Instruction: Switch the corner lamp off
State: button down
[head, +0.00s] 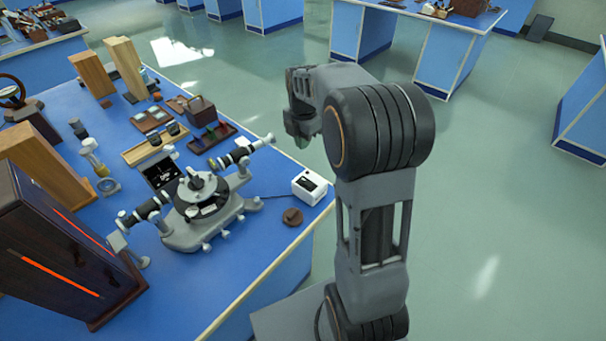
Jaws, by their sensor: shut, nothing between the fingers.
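A tall dark wooden lamp housing (62,240) stands at the near left of the blue bench. Two slits on its face glow orange. A small white box (311,186) with a dark patch on its top sits near the bench's right edge, with a dark cable running from it towards the spectrometer. I cannot tell from this view whether the box is a switch for the lamp. My gripper (301,138) is shut and empty, pointing down past the bench's right edge, above and apart from the white box. Its fingertips are small and partly hidden by the arm.
A grey spectrometer (205,208) with black telescope tubes stands mid-bench. Wooden blocks (92,74), trays (155,144) and small optics fill the far side. Open green floor (500,210) lies right.

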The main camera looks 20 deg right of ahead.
aim_at(306, 182)
jog(key=shift+n, duration=0.4)
jog(key=shift+f, duration=0.15)
notch_tip(306, 182, down, 14)
jog(key=shift+r+p, duration=0.15)
jog(key=shift+p, duration=0.7)
jog(key=shift+d, duration=0.1)
jog(key=shift+a+f, duration=0.2)
jog(key=shift+a, duration=0.05)
jog(key=shift+s+d+r, duration=0.15)
jog(key=shift+d, duration=0.1)
jog(key=shift+s+d+r, duration=0.15)
jog(key=shift+s+r, duration=0.1)
jog(key=shift+s, duration=0.25)
